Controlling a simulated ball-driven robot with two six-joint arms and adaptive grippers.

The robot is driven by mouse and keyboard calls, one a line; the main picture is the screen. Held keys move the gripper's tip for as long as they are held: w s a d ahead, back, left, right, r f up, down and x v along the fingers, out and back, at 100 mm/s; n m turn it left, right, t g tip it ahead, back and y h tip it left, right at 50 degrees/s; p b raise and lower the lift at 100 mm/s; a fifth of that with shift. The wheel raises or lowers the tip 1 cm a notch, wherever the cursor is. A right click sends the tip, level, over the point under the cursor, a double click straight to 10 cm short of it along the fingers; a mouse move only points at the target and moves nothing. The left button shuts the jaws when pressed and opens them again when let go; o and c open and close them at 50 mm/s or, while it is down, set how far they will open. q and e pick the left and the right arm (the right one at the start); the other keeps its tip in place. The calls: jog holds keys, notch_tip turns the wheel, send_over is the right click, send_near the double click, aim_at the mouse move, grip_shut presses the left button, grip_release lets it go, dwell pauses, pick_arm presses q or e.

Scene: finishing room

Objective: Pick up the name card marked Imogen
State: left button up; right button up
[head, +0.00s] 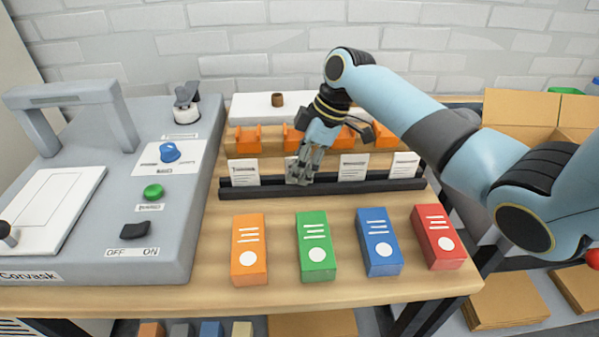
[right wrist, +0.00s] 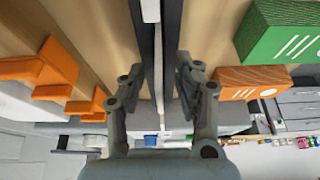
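Several white name cards stand upright in a dark slotted rail (head: 400,186) on the wooden table. In the head view they are the far-left card (head: 245,173), a second card (head: 292,164) partly hidden behind my right gripper, a third card (head: 353,168) and the far-right card (head: 405,164). The printing is too small to read, so I cannot tell which is marked Imogen. My right gripper (head: 301,172) is at the second card. In the right wrist view its fingers (right wrist: 157,78) are apart, one on each side of a thin white card edge (right wrist: 158,60). My left gripper is not in view.
Orange holders (head: 247,139) stand behind the rail. Orange (head: 248,262), green (head: 315,258), blue (head: 379,256) and red (head: 438,250) boxes stand in front. A grey machine (head: 150,245) is at left, and an open cardboard box (head: 530,108) is at right.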

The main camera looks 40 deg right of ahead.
grip_shut()
